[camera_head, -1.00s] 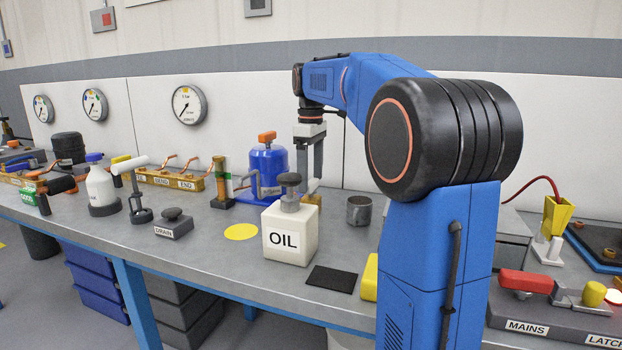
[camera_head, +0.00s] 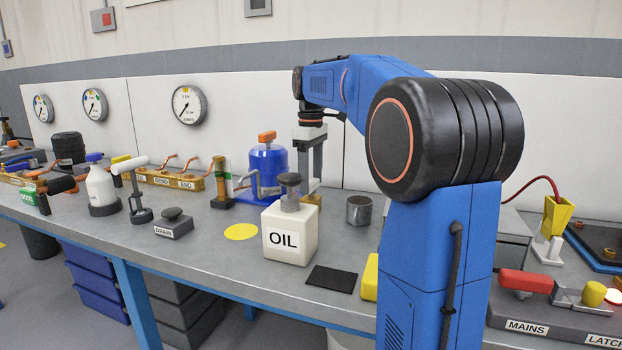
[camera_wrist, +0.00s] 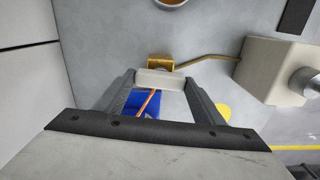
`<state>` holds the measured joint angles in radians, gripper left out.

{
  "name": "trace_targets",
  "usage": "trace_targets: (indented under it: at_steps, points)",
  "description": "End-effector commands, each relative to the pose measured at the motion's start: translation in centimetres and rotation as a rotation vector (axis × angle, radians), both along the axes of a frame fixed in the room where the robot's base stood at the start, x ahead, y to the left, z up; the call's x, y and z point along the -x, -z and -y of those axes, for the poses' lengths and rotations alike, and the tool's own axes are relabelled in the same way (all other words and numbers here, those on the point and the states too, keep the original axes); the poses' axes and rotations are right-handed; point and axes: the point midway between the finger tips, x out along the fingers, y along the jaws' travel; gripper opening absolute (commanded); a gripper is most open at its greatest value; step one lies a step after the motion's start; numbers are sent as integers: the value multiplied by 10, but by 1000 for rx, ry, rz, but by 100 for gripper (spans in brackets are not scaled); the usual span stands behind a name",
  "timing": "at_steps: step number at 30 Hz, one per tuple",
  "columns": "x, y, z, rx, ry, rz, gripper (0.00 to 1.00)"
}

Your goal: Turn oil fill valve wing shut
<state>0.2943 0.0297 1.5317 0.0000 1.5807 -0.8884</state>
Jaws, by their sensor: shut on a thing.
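The oil fill valve is a small brass block (camera_wrist: 160,62) with a brass pipe (camera_wrist: 208,57) running right towards the white OIL container (camera_wrist: 285,70). A pale bar, which looks like the valve wing (camera_wrist: 160,79), lies crosswise between my fingertips in the wrist view. My gripper (camera_wrist: 160,82) is shut on it, one finger at each end. In the head view my gripper (camera_head: 311,184) points down behind the OIL container (camera_head: 290,234), at the brass block (camera_head: 313,199). The wing is mostly hidden there by the fingers and the container.
A blue tank (camera_head: 268,166) with an orange top stands just left of my gripper. A metal cup (camera_head: 359,210) stands to the right. A black pad (camera_head: 331,279) and a yellow disc (camera_head: 241,232) lie on the bench, with bare surface around them.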

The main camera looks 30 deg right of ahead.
Motion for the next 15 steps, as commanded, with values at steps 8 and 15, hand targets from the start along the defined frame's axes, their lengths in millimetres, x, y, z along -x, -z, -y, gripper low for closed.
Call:
trace_targets:
  at_steps: [8,15]
  points:
    - [0,0,0,0,183,1,40]
    - [0,-1,0,0,409,1,40]
